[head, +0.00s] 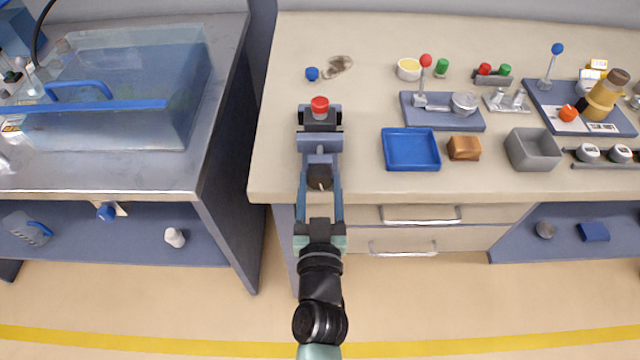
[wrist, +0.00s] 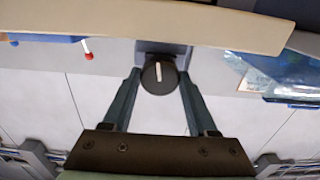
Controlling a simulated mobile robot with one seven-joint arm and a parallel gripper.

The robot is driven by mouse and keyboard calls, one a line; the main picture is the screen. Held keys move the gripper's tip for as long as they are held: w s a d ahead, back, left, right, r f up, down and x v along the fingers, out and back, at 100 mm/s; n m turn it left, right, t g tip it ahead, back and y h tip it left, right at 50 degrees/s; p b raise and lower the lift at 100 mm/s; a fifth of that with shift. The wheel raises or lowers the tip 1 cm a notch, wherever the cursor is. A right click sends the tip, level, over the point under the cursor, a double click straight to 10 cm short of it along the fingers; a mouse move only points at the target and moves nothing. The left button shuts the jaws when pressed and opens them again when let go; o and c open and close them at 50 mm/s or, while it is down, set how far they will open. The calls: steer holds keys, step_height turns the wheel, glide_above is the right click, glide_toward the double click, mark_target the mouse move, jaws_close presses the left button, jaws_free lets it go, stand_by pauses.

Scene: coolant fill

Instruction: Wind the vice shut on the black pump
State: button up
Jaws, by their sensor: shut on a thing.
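The vice (head: 320,143) is blue-grey and stands at the front left of the right-hand bench. The black pump (head: 320,122) with a red cap sits upright at its jaws; I cannot tell whether any gap is left between jaw and pump. The vice's round black knob (head: 318,183) with a white mark faces me at the bench edge. It also shows in the wrist view (wrist: 158,84), the mark nearly upright and slightly tilted. My gripper (head: 320,179) has one finger on each side of the knob and is shut on it. The pump is hidden in the wrist view.
A blue tray (head: 411,150), a brown block (head: 464,148) and a grey box (head: 532,150) stand to the right. A small blue knob (head: 312,74) lies behind the vice. Drawers with handles (head: 420,214) are below the bench top. A clear tank (head: 130,90) stands on the left bench.

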steer(key=c, duration=0.3)
steer(key=shift+m, duration=0.7)
steer(key=shift+c, duration=0.2)
steer(key=o, duration=1.4)
steer(key=shift+s+f, duration=0.1)
steer(key=shift+s, duration=0.4)
steer(key=s+b, duration=0.2)
steer(key=s, duration=1)
steer(key=shift+b, duration=0.3)
